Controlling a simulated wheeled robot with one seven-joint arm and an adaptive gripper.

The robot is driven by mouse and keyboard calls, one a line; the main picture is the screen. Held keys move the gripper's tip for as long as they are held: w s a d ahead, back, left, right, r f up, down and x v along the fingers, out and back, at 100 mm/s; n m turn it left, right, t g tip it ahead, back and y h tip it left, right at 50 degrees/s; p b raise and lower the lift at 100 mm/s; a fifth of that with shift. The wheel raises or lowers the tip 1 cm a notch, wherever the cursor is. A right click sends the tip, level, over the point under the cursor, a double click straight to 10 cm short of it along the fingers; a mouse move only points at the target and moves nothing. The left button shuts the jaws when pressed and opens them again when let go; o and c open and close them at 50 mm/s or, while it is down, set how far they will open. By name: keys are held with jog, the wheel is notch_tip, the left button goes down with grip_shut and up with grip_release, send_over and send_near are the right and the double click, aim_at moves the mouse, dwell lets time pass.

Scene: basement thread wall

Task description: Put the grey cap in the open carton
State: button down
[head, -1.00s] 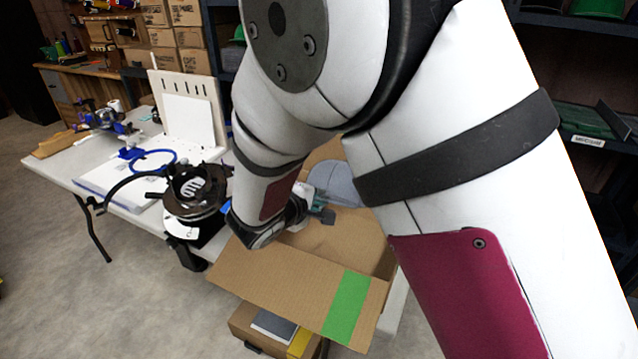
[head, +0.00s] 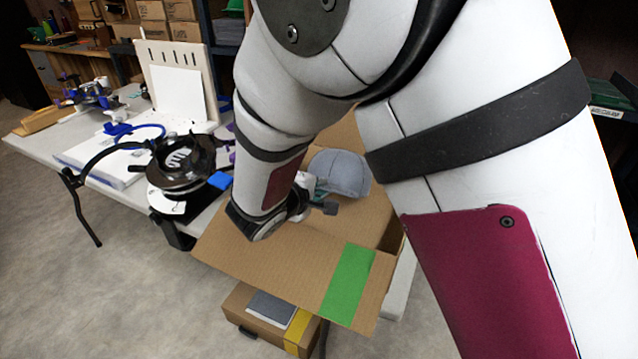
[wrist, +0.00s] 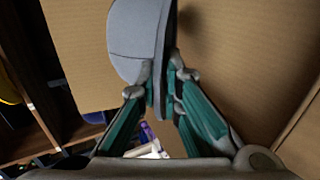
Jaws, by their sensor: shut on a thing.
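The grey cap (head: 341,173) shows in the head view just beyond my wrist, in front of the carton's back cardboard. In the wrist view the cap (wrist: 137,38) hangs edge-on between the teal fingers of my gripper (wrist: 160,82), which is shut on its brim or edge. The open brown carton (head: 285,272) has its near flap folded out, with a strip of green tape. My gripper (head: 318,192) is over the carton's opening, mostly hidden by my arm. I cannot tell whether the cap touches the carton inside.
A white table (head: 50,134) on the left holds a black round device (head: 183,160), a blue cable and a white board. A smaller box (head: 268,312) sits below the carton's flap. Shelves (wrist: 28,85) stand beyond the carton. My arm hides much of the right.

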jog(key=shift+f, duration=0.15)
jog(key=c, duration=1.7)
grip_release()
jog(key=v, duration=1.2)
jog(key=shift+w+d, duration=0.1)
